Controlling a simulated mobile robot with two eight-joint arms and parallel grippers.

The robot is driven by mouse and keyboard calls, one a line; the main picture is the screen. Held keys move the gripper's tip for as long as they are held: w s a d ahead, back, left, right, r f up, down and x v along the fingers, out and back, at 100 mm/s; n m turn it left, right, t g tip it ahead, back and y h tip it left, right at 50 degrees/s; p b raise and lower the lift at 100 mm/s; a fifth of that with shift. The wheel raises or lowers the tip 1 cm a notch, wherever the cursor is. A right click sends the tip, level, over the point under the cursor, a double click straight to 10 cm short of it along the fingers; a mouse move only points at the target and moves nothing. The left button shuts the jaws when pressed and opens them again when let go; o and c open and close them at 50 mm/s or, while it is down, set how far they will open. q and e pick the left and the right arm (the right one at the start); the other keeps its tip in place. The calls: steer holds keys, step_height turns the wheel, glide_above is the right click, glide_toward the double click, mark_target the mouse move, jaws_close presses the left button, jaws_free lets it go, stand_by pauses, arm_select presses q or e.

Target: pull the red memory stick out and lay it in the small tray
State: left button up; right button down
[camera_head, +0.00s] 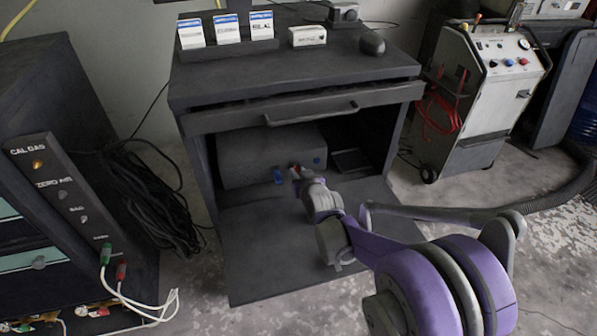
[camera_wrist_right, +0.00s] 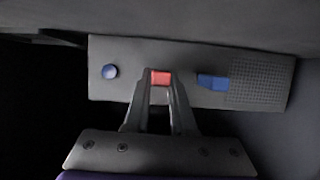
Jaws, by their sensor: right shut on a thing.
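The red memory stick (camera_wrist_right: 160,78) is at the front panel of the grey box (camera_wrist_right: 125,90), between the fingertips of my right gripper (camera_wrist_right: 160,84). My right gripper is shut on it. In the head view the stick is a small red spot (camera_head: 295,169) at the box (camera_head: 250,155) inside the open cabinet, largely hidden by the gripper (camera_head: 298,175). How deep it sits in the panel cannot be told. A flat dark tray (camera_head: 352,162) lies in the cabinet, right of the box. My left gripper is not in view.
A drawer (camera_head: 300,107) overhangs the opening. The lowered flap (camera_head: 260,245) in front is bare. A wheeled machine (camera_head: 470,110) stands to the right.

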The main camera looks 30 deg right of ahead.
steer(key=shift+s, duration=0.1)
stand_by(0.7)
steer(key=shift+s+a+p, duration=0.1)
steer(key=shift+s+a, duration=0.15)
steer(key=shift+s, duration=0.7)
steer(key=shift+s+a+p, duration=0.1)
steer(key=shift+s+a, duration=0.1)
steer(key=shift+s, duration=0.7)
steer(key=shift+s+a+p, duration=0.1)
steer(key=shift+s+a, duration=0.15)
steer(key=shift+s, duration=0.7)
